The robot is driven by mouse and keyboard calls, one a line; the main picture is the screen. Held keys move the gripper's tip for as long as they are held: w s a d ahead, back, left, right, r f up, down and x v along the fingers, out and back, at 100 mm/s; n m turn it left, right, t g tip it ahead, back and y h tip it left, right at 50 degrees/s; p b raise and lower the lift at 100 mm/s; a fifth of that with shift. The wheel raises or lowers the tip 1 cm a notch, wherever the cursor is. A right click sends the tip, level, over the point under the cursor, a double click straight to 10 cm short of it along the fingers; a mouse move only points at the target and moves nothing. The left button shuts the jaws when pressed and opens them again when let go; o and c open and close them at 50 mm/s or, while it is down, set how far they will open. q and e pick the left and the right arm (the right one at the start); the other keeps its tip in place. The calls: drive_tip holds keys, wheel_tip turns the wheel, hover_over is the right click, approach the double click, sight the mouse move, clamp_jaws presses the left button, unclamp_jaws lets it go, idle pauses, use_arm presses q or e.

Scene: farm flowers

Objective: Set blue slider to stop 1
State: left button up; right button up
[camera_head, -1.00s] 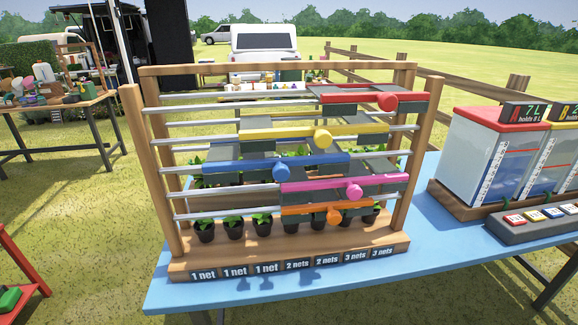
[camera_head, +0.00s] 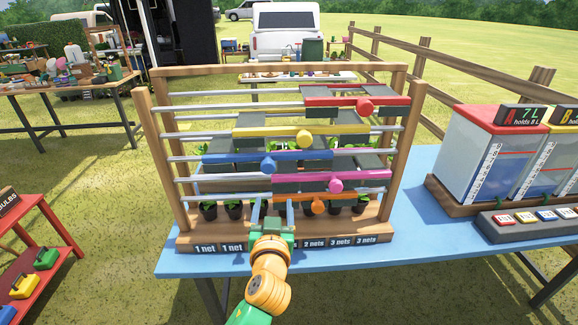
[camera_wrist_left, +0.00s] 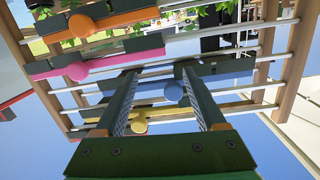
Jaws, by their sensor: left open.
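The blue slider (camera_head: 232,158) is a bar with dark panels and a round blue knob (camera_head: 269,165), on a horizontal rail of the wooden rack (camera_head: 148,130). It lies left of centre on the rack. My left gripper (camera_head: 272,206) is open, low in front of the rack and below the blue knob in the head view. In the left wrist view, which is upside down, the blue knob (camera_wrist_left: 174,92) shows between the two open fingers (camera_wrist_left: 160,76), not gripped. The depth gap between fingers and knob is hard to tell. My right gripper is out of view.
Red (camera_head: 330,102), yellow (camera_head: 265,131), pink (camera_head: 310,178) and orange (camera_head: 290,200) sliders sit on neighbouring rails. Potted plants (camera_head: 208,210) stand behind them. The rack is on a blue table (camera_head: 405,225) with clear containers (camera_head: 484,170) and a button panel (camera_head: 525,220) at right.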

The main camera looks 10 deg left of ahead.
use_arm(q)
drive_tip(key=n+t+y, duration=0.1)
drive_tip(key=n, duration=0.1)
approach(268, 168)
drive_tip(key=w, duration=0.2)
drive_tip(key=x, duration=0.2)
drive_tip(key=p+x, duration=0.1)
drive_tip(key=x, duration=0.4)
drive_tip(key=shift+w+a+p, duration=0.1)
drive_tip(key=shift+a+p, duration=0.2)
drive_tip(key=shift+p, duration=0.1)
clamp_jaws()
